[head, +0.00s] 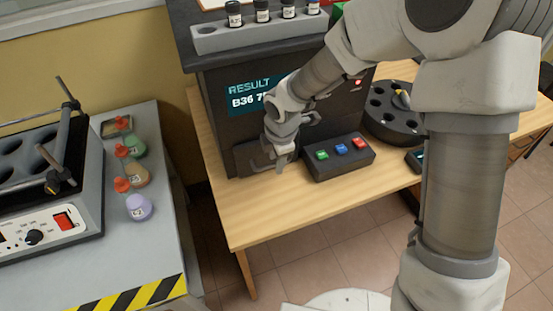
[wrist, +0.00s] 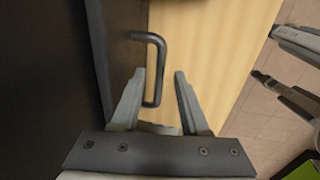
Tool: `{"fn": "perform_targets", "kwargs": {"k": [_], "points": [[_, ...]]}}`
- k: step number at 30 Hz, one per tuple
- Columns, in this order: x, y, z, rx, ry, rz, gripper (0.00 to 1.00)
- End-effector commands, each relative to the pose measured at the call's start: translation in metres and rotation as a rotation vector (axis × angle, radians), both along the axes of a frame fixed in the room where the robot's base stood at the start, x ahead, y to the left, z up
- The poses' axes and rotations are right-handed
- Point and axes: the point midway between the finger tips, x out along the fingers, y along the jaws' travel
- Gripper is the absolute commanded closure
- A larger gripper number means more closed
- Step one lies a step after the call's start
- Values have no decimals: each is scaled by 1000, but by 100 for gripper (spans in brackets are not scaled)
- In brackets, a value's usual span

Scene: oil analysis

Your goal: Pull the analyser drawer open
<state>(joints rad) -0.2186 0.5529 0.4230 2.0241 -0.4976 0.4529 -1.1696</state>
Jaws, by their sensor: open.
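The analyser (head: 215,110) is a dark box on the wooden table, with a lit result screen. Its drawer (head: 245,158) is low on the front, partly hidden by my gripper; I cannot tell from the head view whether it sits flush. In the wrist view the drawer handle (wrist: 160,60) is a dark bent bar standing out from the dark front. My gripper (head: 281,163) is at the drawer front. In the wrist view my gripper (wrist: 159,76) is open, with one finger on each side of the handle bar. I see gaps beside the bar, so the fingers do not clamp it.
A button box (head: 338,157) with green, blue and red buttons stands just right of my gripper. A round dark carousel (head: 390,118) is behind it. A vial rack (head: 262,36) sits on the analyser. The wooden table (head: 265,215) is clear in front. Flasks stand on the left bench.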

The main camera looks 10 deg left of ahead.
Motion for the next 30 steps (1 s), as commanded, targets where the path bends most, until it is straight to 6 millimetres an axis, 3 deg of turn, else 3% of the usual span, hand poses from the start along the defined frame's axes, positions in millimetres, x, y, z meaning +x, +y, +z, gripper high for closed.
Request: {"fn": "perform_targets", "kwargs": {"k": [3,10,30], "points": [[0,0,0,0,0,0,59],[0,0,0,0,0,0,100],[0,0,0,0,0,0,100]]}}
